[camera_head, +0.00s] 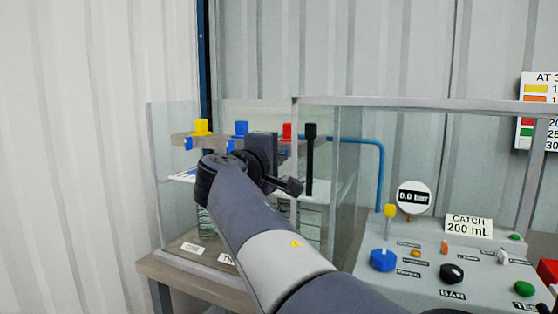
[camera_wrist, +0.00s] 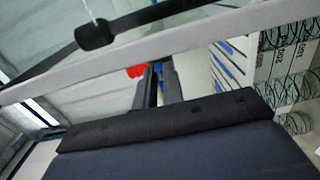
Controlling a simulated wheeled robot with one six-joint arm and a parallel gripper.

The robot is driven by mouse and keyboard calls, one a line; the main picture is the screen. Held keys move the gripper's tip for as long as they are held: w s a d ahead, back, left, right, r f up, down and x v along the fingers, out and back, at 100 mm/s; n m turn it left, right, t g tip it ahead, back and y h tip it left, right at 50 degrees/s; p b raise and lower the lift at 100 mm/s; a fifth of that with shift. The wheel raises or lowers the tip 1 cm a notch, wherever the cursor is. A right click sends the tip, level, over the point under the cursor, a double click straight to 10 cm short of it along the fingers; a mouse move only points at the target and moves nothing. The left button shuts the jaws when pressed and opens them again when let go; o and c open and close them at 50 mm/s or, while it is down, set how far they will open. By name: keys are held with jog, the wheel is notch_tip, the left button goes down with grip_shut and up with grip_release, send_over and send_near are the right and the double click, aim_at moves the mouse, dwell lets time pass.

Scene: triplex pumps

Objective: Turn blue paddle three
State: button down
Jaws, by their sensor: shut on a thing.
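My gripper (camera_head: 266,150) is at the pump heads inside the clear enclosure, just left of and below the red cap (camera_head: 287,130). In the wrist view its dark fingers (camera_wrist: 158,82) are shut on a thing. A bit of blue paddle three (camera_wrist: 168,74) shows by the fingers, close to the red cap (camera_wrist: 136,71); the rest is hidden by the gripper. Two other blue paddles, the left one (camera_head: 188,144) and the middle one (camera_head: 230,146), hang below the yellow cap (camera_head: 201,127) and blue cap (camera_head: 241,129).
A black upright lever (camera_head: 311,158) stands right of the red cap. Clear enclosure walls and a grey frame bar (camera_wrist: 150,46) surround the arm closely. A control panel (camera_head: 428,262) with knobs and a gauge (camera_head: 413,198) reading 0.0 bar is at right.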

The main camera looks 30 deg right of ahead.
dwell(0.4)
jog(key=c, duration=1.5)
grip_release()
jog(key=v, duration=1)
jog(key=shift+s+a, duration=0.25)
jog(key=shift+a, duration=0.05)
jog(key=shift+d, duration=0.1)
jog(key=x, duration=1)
jog(key=shift+w+d, duration=0.2)
jog(key=shift+w, duration=0.05)
